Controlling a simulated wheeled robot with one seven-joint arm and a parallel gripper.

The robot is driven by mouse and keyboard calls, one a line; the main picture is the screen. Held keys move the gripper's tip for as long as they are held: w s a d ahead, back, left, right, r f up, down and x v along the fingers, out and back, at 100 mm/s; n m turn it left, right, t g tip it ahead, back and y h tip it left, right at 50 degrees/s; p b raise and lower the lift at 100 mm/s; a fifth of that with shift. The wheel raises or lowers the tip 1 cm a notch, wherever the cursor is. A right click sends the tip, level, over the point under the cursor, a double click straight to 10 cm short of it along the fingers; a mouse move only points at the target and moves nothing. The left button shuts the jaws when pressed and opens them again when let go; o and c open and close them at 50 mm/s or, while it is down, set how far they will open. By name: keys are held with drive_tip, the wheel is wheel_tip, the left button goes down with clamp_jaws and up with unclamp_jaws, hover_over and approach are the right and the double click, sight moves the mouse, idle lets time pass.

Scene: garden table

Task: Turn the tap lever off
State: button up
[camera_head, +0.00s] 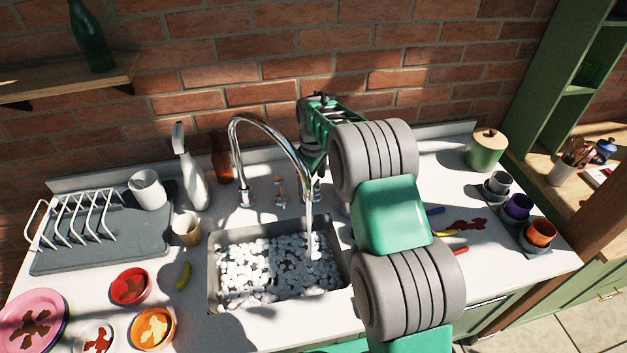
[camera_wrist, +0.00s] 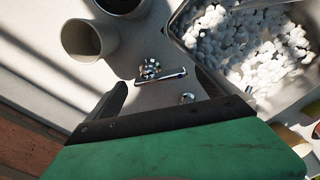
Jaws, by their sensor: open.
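A chrome tap (camera_head: 238,135) with a tall arched spout stands behind the sink, and a pale stream (camera_head: 309,232) falls from its end into the basin. In the wrist view the chrome lever (camera_wrist: 176,76) is a short bar beside a shiny round fitting (camera_wrist: 150,68). My gripper (camera_wrist: 164,92) is open, its dark fingers on either side of the picture, with the lever ahead between them. I see no contact. In the head view my gripper (camera_head: 313,162) hangs behind the spout's right side, its fingertips partly hidden by the spout.
The sink (camera_head: 213,270) holds white foam-like lumps. In the wrist view a beige cup (camera_wrist: 85,40) and a darker cup (camera_wrist: 124,6) stand near the lever. A spray bottle (camera_head: 192,180) and brown bottle (camera_head: 221,160) stand left of the tap. The brick wall (camera_head: 250,70) is close behind.

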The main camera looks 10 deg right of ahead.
drive_tip(key=shift+f, duration=0.25)
drive_tip(key=shift+c, duration=0.5)
drive_tip(key=c, duration=1.2)
drive_tip(key=shift+d, duration=0.1)
drive_tip(key=shift+c, duration=0.3)
